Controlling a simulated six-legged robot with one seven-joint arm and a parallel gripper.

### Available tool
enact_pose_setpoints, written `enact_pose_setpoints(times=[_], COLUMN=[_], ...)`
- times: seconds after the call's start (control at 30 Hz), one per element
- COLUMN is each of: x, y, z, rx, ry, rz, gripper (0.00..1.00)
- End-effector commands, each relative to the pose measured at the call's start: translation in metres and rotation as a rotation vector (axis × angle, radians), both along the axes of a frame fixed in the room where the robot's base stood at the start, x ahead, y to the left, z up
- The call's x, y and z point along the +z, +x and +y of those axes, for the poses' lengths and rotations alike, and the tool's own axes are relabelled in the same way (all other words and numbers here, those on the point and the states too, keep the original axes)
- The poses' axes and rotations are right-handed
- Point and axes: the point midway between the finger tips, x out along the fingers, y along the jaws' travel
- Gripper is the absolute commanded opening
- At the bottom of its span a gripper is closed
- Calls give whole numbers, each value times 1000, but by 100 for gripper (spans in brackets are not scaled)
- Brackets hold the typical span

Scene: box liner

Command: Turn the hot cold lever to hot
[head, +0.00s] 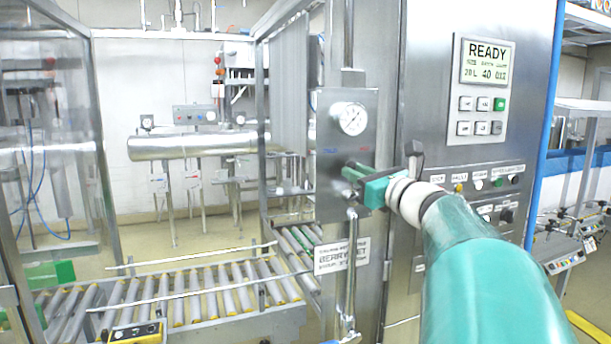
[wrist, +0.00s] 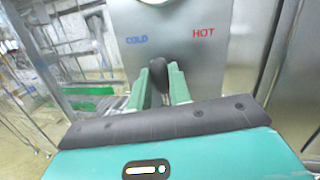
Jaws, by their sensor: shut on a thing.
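The hot cold lever (wrist: 158,70) is a dark, rounded handle on a metal plate (wrist: 180,15). In the wrist view its visible end lies between the blue COLD label (wrist: 137,40) and the red HOT label (wrist: 204,33), nearer COLD. My gripper (wrist: 160,82) is shut on the lever, with one green finger on each side. In the head view my gripper (head: 352,172) reaches the plate just below a round gauge (head: 350,118); the lever there is mostly hidden by the fingers.
A control panel with a READY screen (head: 487,63) and several buttons stands right of the plate. A vertical pipe (head: 351,270) runs below my gripper. A roller conveyor (head: 190,290) lies at the lower left, with glass doors (head: 55,130) beside it.

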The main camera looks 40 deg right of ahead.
Motion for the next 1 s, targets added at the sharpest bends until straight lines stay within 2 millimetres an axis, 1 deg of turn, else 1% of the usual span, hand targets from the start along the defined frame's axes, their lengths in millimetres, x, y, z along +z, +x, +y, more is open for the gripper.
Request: enact_pose_setpoints(times=[0.27,0.6,0.8,1.0], x=[-1,-9,-13,-17], y=[-5,-10,-12,-13], z=[-15,-32,-39,-43], rx=[2,0,0,-1], ry=[252,546,674,752], rz=[-75,-160,-198,-221], gripper=[0,0,0,0])
